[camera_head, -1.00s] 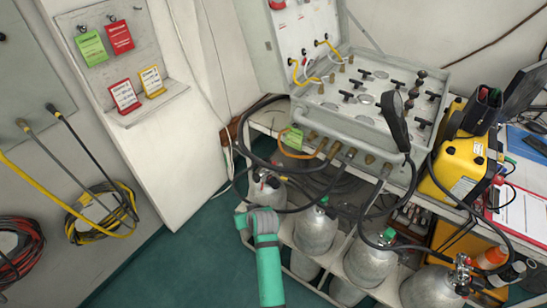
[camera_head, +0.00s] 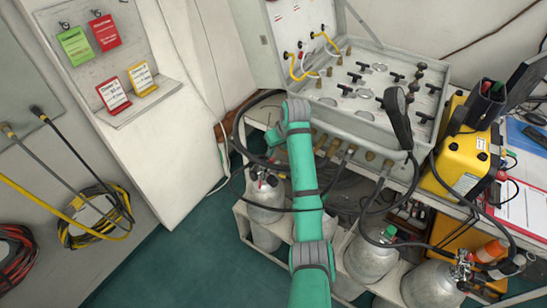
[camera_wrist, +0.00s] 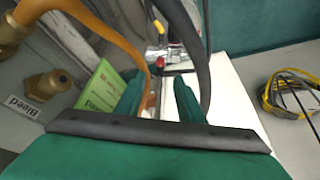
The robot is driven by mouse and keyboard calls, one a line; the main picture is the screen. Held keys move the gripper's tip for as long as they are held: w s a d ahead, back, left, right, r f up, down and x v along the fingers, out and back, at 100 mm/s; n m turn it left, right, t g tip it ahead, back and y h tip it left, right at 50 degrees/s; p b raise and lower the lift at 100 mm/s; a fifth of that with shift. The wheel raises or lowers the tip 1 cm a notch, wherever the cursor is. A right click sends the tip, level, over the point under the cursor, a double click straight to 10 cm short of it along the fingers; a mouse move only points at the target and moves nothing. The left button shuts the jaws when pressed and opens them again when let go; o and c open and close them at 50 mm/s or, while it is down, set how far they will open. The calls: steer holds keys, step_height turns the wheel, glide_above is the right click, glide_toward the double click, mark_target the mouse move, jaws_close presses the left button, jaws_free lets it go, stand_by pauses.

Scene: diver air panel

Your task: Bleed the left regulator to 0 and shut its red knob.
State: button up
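A small red knob (camera_wrist: 160,64) sits on a metal fitting (camera_wrist: 166,52) in the wrist view, beyond my fingertips and between them. In the head view, the left grey cylinder (camera_head: 264,207) has a small red part (camera_head: 263,178) at its valve top, partly behind hoses. I cannot read any gauge on it. My gripper (camera_wrist: 159,92) is open and empty, apart from the knob. In the head view my green arm reaches up to the panel's front left corner, and my fingertips are not clear there.
An orange hose (camera_wrist: 125,38) and a dark hose (camera_wrist: 190,40) pass close to my fingers. A green tag (camera_wrist: 101,90), brass fittings (camera_wrist: 48,84) and a "Bleed" label (camera_wrist: 22,107) are at left. The panel case (camera_head: 375,100) stands above several cylinders.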

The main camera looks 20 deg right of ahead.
mark_target(272, 160)
steer(key=x, duration=0.9)
steer(key=shift+w+f, duration=0.15)
steer(key=shift+f, duration=0.2)
steer(key=shift+c, duration=0.3)
